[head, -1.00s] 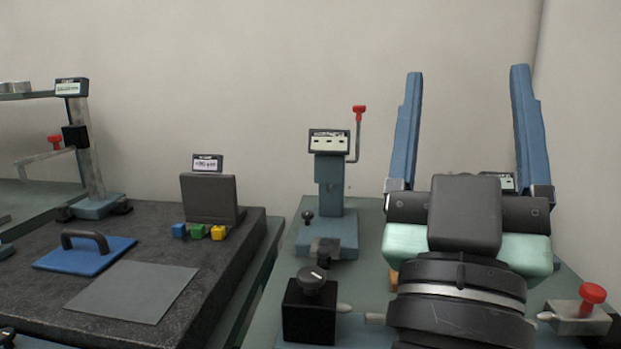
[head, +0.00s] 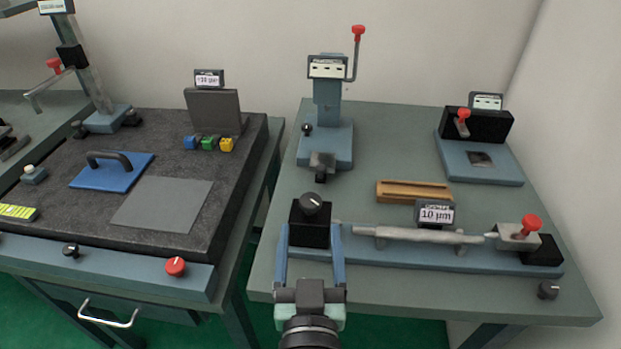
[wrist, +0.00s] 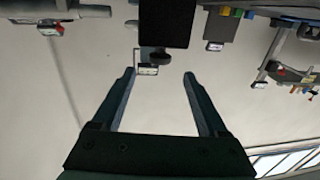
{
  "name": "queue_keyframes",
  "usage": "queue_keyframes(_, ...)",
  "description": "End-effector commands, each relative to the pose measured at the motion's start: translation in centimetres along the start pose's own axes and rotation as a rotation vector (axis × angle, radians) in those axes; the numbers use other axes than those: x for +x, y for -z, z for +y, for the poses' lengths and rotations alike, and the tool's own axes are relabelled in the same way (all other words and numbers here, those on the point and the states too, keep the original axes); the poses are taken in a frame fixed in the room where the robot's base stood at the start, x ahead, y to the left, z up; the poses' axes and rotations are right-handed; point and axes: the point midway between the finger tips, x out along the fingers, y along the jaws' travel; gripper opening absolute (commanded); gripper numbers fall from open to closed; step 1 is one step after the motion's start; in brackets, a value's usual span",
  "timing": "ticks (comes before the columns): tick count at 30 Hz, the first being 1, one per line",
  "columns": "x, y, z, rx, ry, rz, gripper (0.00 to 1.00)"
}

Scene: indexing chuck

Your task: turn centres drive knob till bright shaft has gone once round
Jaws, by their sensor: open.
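The drive knob (head: 312,204), dark with a pale mark on top, sits on a black block (head: 308,232) at the left end of the centres. The bright shaft (head: 425,236) lies level to the right, between the block and a tailstock with a red knob (head: 531,224). My gripper (head: 309,228) is open and empty; its blue fingers show in front of the block, one towards each side. In the wrist view, which is upside down, the block (wrist: 165,20) and knob (wrist: 155,54) lie beyond and between the open fingertips (wrist: 159,74). No contact shows.
A "10 µm" display (head: 436,214) stands behind the shaft. A wooden rack (head: 413,191) lies behind it. A blue stand with a red-tipped lever (head: 327,105) rises behind the block. A small dark knob (head: 548,290) is at the bench's front right. The front bench strip is mostly clear.

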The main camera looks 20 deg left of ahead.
Motion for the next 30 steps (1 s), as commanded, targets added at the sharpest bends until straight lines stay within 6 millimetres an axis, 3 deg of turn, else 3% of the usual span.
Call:
queue_keyframes(15,9.0,0.3,0.0,-0.003,0.0,0.002,0.76)
queue_keyframes(21,10.8,0.2,0.0,0.0,0.0,0.002,0.76)
queue_keyframes(30,11.2,0.1,0.0,-0.001,0.0,0.002,0.76)
